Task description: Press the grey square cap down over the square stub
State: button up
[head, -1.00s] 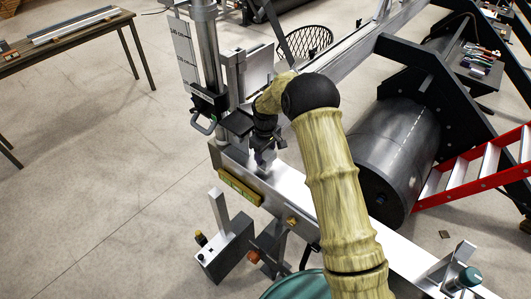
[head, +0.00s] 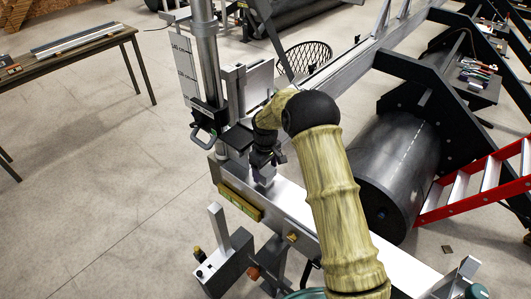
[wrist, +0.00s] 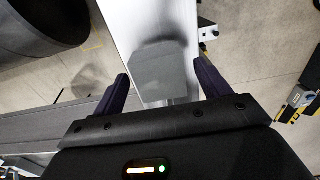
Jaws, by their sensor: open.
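The grey square cap (wrist: 160,74) shows in the wrist view as a flat grey square face over the silver beam (wrist: 126,22). My gripper (wrist: 161,84) is open, with one dark finger to each side of the cap and visible gaps between. In the head view my gripper (head: 263,158) is low over the near left end of the beam (head: 305,218). A small light grey block (head: 264,178), probably the cap, shows just under it. The square stub cannot be made out, so I cannot tell how the cap sits on it.
A post with a black clamp (head: 208,115) stands close left of my gripper. A yellow level (head: 240,201) lies along the beam's left side. A large dark roller (head: 385,170) and a red ladder (head: 480,180) are to the right.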

aim_at(268, 170)
notch_tip(268, 170, up, 17)
jog(key=b, duration=0.4)
jog(key=shift+s+d+f, duration=0.1)
dwell(0.7)
jog(key=s+d+f+m+t, duration=0.1)
jog(key=s+d+m, duration=0.2)
jog(key=s+d, duration=0.3)
jog(key=s+d+f+m, duration=0.2)
jog(key=s+d+m, duration=0.2)
jog(key=s, duration=0.8)
jog(key=s+d+f+m+t, duration=0.1)
jog(key=s+d+f+m, duration=0.1)
jog(key=s+d, duration=0.5)
jog(key=shift+s+d+f+m+t, duration=0.3)
jog(key=shift+s+m, duration=0.4)
jog(key=shift+s, duration=0.3)
